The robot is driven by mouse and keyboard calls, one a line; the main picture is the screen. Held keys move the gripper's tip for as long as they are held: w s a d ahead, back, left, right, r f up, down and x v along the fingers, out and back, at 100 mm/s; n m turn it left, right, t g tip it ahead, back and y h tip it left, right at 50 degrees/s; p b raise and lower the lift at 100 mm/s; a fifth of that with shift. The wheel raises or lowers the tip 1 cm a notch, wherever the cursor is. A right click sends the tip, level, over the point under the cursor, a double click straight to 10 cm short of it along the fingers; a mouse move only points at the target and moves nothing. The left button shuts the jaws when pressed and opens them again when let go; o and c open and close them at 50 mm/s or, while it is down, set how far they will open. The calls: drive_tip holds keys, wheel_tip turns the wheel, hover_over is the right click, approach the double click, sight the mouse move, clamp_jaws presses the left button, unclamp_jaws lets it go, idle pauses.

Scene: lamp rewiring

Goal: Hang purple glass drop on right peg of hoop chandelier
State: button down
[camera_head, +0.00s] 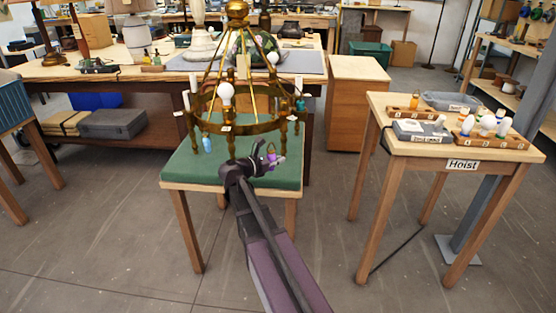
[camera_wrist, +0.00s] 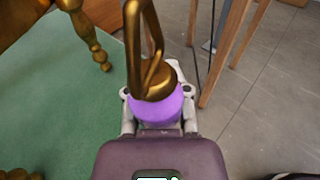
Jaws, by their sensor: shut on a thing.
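The purple glass drop (camera_head: 271,154) has a brass cap and a brass wire hook on top. It shows large in the wrist view (camera_wrist: 157,110), with its hook rising toward the top edge. My gripper (camera_head: 273,163) is shut on the drop's glass body, below the cap. The brass hoop chandelier (camera_head: 236,126) is over the green-topped table, and my gripper is at its front right, below the ring. Part of the chandelier's brass and a turned knob show at the upper left of the wrist view (camera_wrist: 97,50). I cannot tell whether the hook touches a peg.
A light blue drop (camera_head: 207,142) hangs at the ring's front left and a teal one (camera_head: 300,104) at its right. White bulbs (camera_head: 226,93) stand on the ring. The green table (camera_head: 190,172) lies below. A wooden hoist table (camera_head: 455,160) stands right, with open floor between.

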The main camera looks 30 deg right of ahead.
drive_tip(key=shift+w, duration=0.35)
drive_tip(key=w+d, duration=0.1)
drive_tip(key=w, duration=1)
drive_tip(key=shift+w+d+f, duration=0.2)
drive_tip(key=shift+d, duration=0.15)
idle(2.0)
drive_tip(key=shift+w, duration=0.25)
idle(0.6)
drive_tip(key=shift+w+f+b, duration=0.1)
drive_tip(key=shift+f+b, duration=0.65)
drive_tip(key=shift+b, duration=0.15)
idle(0.5)
drive_tip(key=shift+c, duration=2.2)
unclamp_jaws()
drive_tip(key=shift+w, duration=0.1)
